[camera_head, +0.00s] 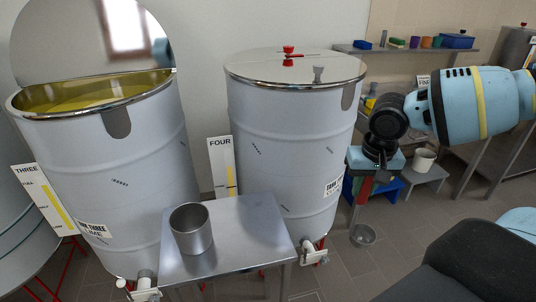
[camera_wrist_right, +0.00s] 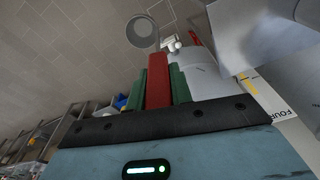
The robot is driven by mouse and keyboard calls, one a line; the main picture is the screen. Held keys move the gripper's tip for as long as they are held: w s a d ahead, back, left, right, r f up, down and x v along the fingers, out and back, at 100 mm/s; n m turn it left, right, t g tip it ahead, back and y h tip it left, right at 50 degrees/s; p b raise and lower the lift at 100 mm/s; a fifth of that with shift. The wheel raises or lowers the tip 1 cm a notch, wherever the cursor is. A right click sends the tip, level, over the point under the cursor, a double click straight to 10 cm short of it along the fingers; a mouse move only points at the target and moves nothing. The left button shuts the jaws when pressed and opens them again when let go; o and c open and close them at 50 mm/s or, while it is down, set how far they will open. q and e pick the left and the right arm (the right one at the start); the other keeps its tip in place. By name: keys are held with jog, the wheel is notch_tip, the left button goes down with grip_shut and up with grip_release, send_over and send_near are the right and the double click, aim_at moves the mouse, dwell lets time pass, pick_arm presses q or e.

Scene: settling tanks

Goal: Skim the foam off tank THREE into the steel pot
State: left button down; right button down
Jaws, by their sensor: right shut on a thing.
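Tank THREE (camera_head: 150,150) stands at the left with its lid (camera_head: 75,45) raised. A yellow surface (camera_head: 90,102) shows inside; I cannot clearly tell foam from liquid. The steel pot (camera_head: 192,232) stands upright on a small steel table, in front of and between the tanks. My right gripper (camera_head: 367,186), right of tank FOUR, is shut on a red handle (camera_wrist_right: 158,82), held between its green fingers. A round grey steel head (camera_head: 362,235) hangs below the handle and also shows in the wrist view (camera_wrist_right: 143,31); it looks like a skimmer. My left gripper is not in view.
Tank FOUR (camera_head: 290,130) is closed by a lid with a red knob. The steel table (camera_head: 245,225) has free room right of the pot. A light mug (camera_head: 424,160) stands on a low table at the right. A wall shelf (camera_head: 410,49) holds small containers.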

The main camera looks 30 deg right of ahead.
jog(key=s+d+f+m, duration=0.2)
jog(key=s+d+f, duration=0.1)
jog(key=s+f, duration=0.1)
jog(key=a+f+n, duration=0.1)
jog(key=a+f, duration=0.3)
jog(key=a, duration=0.2)
jog(key=w+a+r+n, duration=0.1)
jog(key=w+a+n, duration=0.1)
jog(key=a, duration=0.8)
jog(key=w+a+n, duration=0.3)
jog(key=a+n, duration=0.1)
jog(key=a, duration=0.6)
jog(key=shift+r+n+y, duration=0.3)
jog(key=shift+r+n, duration=0.1)
jog(key=shift+d, duration=0.1)
